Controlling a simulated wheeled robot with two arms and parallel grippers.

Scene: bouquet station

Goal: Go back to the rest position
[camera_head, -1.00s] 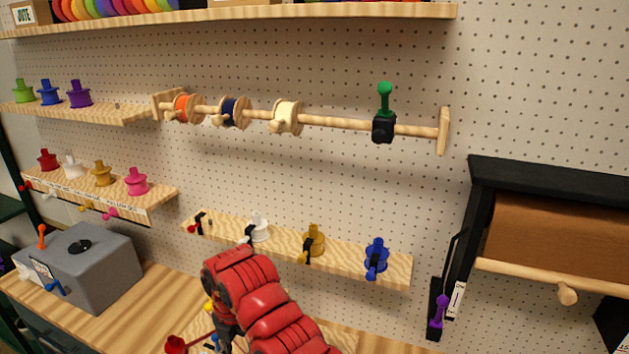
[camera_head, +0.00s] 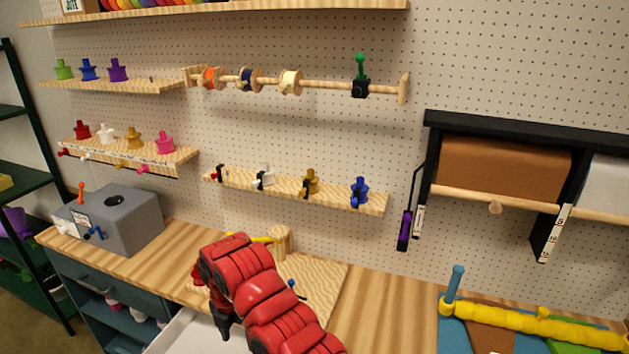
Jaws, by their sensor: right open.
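My right arm is red and reaches in from the bottom middle, over the wooden workbench (camera_head: 375,318). Its black right gripper (camera_head: 222,324) hangs down at the end of the arm, above the bench's front edge. It is open, and I see nothing held in it; the arm partly hides it. The arm also covers part of a wooden board (camera_head: 318,283) on the bench. My left gripper is not in view.
A grey box (camera_head: 130,228) stands at the bench's left. A wooden stub (camera_head: 279,240) is behind my arm. A white open drawer (camera_head: 190,335) lies below. Small shelves and a spool rod (camera_head: 325,86) are on the pegboard. A yellow roll (camera_head: 530,322) lies at right.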

